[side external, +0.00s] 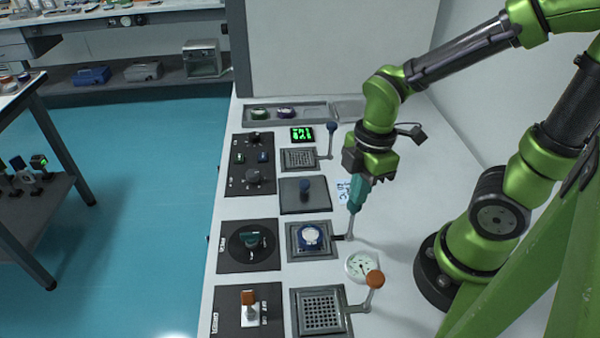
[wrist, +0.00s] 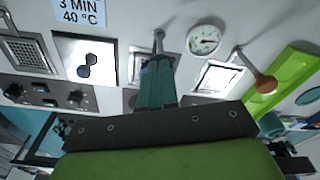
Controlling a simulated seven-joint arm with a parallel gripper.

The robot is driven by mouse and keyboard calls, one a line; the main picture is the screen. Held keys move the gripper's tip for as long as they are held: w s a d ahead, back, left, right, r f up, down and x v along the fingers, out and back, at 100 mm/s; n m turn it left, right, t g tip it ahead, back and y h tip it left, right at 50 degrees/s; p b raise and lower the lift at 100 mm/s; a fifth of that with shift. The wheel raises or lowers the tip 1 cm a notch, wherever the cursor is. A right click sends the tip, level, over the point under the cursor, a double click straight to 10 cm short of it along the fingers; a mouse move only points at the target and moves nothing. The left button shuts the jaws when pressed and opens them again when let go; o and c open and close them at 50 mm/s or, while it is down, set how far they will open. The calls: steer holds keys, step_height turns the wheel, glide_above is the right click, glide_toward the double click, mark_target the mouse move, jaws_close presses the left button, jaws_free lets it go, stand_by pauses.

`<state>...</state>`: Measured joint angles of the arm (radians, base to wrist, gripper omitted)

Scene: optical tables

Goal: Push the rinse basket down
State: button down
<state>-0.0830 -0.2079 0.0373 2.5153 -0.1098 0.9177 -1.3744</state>
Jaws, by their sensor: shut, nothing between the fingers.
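Three wells with side levers stand in a column on the white bench; I cannot read which is labelled rinse. The middle well (side external: 293,246) holds a blue-and-white round part (side external: 311,236). Its lever (side external: 349,227) rises at its right side, and its top is hidden by my gripper. My gripper (side external: 353,208) is shut, with teal fingers pointing down at that lever; I cannot tell if they touch. In the wrist view, the fingers (wrist: 157,68) cover part of the middle well, and the lever (wrist: 158,42) shows just beyond them.
The near basket (side external: 321,312) has an orange-knobbed lever (side external: 375,279); the far basket (side external: 299,159) has a blue-knobbed lever (side external: 331,128). A round dial (side external: 361,266) lies right of the middle lever. A dark plate with a blue knob (side external: 305,188) and control panels (side external: 249,246) stand close by.

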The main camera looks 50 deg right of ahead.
steer(key=d, duration=0.1)
steer(key=s+d+r, duration=0.1)
steer(key=shift+s+d, duration=0.1)
steer(key=shift+d, duration=0.25)
step_height(320, 180, up, 17)
steer(key=d, duration=0.1)
steer(key=shift+s+d, duration=0.3)
steer(key=shift+s, duration=0.05)
steer(key=shift+f, duration=0.1)
stand_by(0.4)
